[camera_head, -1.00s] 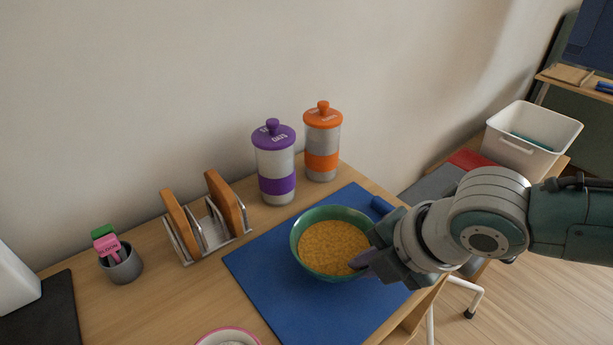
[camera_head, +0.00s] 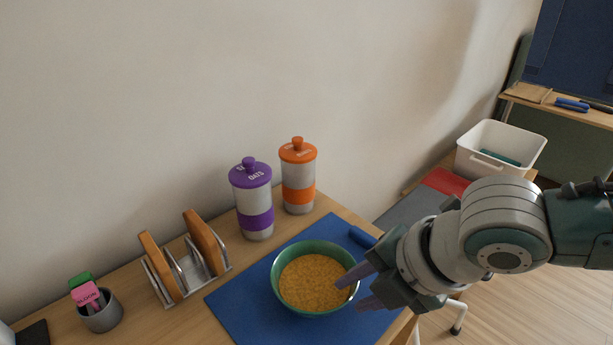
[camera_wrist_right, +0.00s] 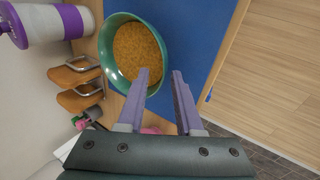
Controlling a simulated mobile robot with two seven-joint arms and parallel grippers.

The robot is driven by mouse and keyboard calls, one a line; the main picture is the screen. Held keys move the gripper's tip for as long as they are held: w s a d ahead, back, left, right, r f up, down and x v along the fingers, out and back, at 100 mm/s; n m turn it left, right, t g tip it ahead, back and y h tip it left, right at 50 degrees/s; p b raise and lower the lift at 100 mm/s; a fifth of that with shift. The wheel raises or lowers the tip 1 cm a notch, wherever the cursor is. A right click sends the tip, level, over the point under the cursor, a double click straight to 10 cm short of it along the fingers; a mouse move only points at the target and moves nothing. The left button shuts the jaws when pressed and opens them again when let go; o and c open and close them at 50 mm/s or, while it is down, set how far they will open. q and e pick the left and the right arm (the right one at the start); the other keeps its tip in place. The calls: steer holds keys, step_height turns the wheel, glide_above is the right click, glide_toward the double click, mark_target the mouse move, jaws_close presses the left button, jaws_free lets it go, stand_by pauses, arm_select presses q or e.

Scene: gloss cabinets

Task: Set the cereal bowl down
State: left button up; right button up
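The green cereal bowl (camera_head: 279,292), full of orange-yellow cereal (camera_head: 313,281), sits upright on the blue mat (camera_head: 237,312). My right gripper (camera_head: 366,288) is at the bowl's right side with its two purple fingers spread. In the right wrist view the bowl (camera_wrist_right: 108,48) is at the upper left, and the gripper (camera_wrist_right: 161,74) is open with nothing between its fingers. One finger overlaps the bowl's rim in that view; I cannot tell whether it touches. My left gripper is not in view.
A purple-lidded canister (camera_head: 253,200) and an orange-lidded canister (camera_head: 298,177) stand behind the mat. A toast rack (camera_head: 189,271) and a grey cup (camera_head: 101,313) are at the left. A blue rolled object (camera_head: 362,237) lies at the mat's right edge. A white bin (camera_head: 500,148) stands farther right.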

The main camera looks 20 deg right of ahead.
steer(key=p+v, duration=0.1)
steer(key=v, duration=0.5)
steer(key=s+a+r+m, duration=0.4)
steer(key=s+a+m, duration=0.2)
steer(key=a+m, duration=0.3)
steer(key=s+d+m+g+h, duration=0.1)
steer(key=s+d+m+h, duration=0.1)
steer(key=s+d+m, duration=0.5)
steer(key=d+m, duration=0.1)
steer(key=m, duration=0.4)
steer(key=shift+s+r+g, duration=0.25)
steer(key=shift+s+g, duration=0.05)
steer(key=shift+s, duration=0.05)
